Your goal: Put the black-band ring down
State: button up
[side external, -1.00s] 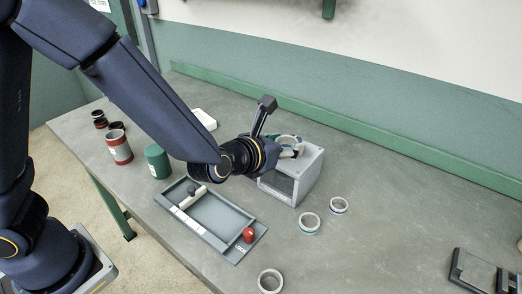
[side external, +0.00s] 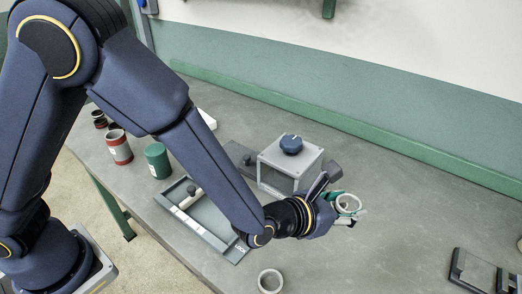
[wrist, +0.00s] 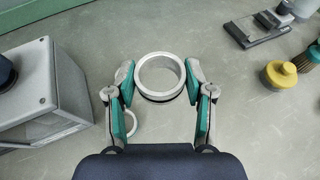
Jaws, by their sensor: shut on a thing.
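The black-band ring (wrist: 160,56) is a pale grey metal ring with a dark band low on its side, seen between the fingers in the wrist view. My gripper (wrist: 160,82) is shut on it, with a teal-padded finger on either side. In the side external view my gripper (side external: 347,208) holds the ring (side external: 349,196) to the right of the grey box. The gap between ring and table is hard to judge. Another pale ring (wrist: 131,122) lies on the table, partly behind the left finger.
The grey box (side external: 306,160) with a dark blue knob stands just left of my gripper. A loose ring (side external: 270,281) lies at the front. The grey tray (side external: 238,254) is partly behind my arm.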

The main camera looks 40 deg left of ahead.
jog(key=s+d+x, duration=0.1)
jog(key=x, duration=0.7)
send_over(373, 229)
notch_tip(373, 229, down, 6)
jog(key=shift+s+a+r, duration=0.1)
jog(key=shift+s, duration=0.05)
jog(key=shift+f, duration=1.75)
jog(key=o, duration=1.3)
jog(key=shift+f, duration=0.15)
jog(key=shift+o, duration=0.2)
